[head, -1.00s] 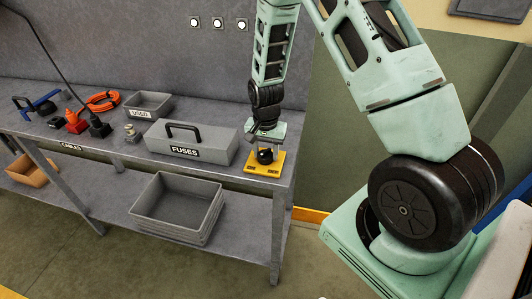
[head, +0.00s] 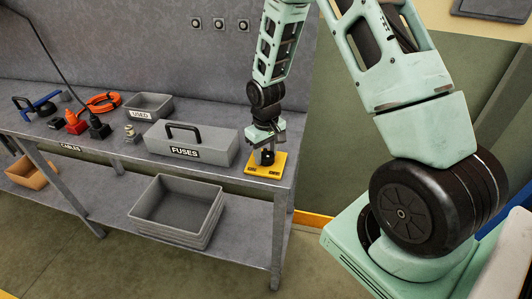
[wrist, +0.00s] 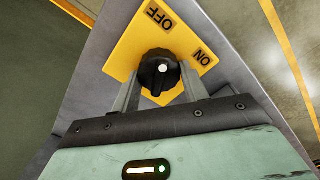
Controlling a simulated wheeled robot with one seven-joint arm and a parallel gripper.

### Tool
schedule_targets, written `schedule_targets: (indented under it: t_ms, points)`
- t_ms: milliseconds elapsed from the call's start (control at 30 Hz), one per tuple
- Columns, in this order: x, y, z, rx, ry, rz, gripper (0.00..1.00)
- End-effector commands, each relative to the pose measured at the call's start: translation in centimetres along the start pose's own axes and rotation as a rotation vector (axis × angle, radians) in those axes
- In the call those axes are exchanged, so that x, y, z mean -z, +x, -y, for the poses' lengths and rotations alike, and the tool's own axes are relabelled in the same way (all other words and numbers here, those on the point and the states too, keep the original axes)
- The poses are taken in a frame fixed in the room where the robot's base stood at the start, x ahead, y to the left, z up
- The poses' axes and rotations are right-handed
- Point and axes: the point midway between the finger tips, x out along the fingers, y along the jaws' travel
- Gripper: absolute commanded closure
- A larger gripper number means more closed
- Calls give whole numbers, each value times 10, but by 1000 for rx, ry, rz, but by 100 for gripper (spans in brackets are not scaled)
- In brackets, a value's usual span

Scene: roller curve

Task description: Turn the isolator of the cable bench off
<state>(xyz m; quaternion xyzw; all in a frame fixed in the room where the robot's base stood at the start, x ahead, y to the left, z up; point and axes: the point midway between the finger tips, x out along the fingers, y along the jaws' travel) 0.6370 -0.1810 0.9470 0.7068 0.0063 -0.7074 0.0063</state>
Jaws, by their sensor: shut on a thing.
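The isolator is a yellow plate (head: 279,168) at the right end of the bench, with a black round knob (head: 267,157) on it. In the wrist view the knob (wrist: 158,72) sits below the printed word OFF, with ON to its right. A white mark shows on the knob; I cannot tell for certain which word it points to. My gripper (wrist: 160,88) is shut on the knob, one finger on each side. In the head view my gripper (head: 265,150) reaches down over the plate and partly hides the knob.
A grey FUSES box (head: 205,140) with a black handle stands left of the isolator. The cable bench (head: 110,155) also bears a USED tray (head: 148,107) and plugs. Three round wall lamps (head: 219,24) are dark. A grey bin (head: 176,205) sits on the lower shelf.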

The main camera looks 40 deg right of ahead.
Motion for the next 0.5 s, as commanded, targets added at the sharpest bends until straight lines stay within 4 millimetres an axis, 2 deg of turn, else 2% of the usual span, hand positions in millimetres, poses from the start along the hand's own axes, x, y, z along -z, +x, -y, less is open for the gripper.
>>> schedule_targets:
  t_ms: [200,500]
  points:
    - [1,-1,0,0,-157,-4,79]
    - [1,-1,1,-1,-288,-4,79]
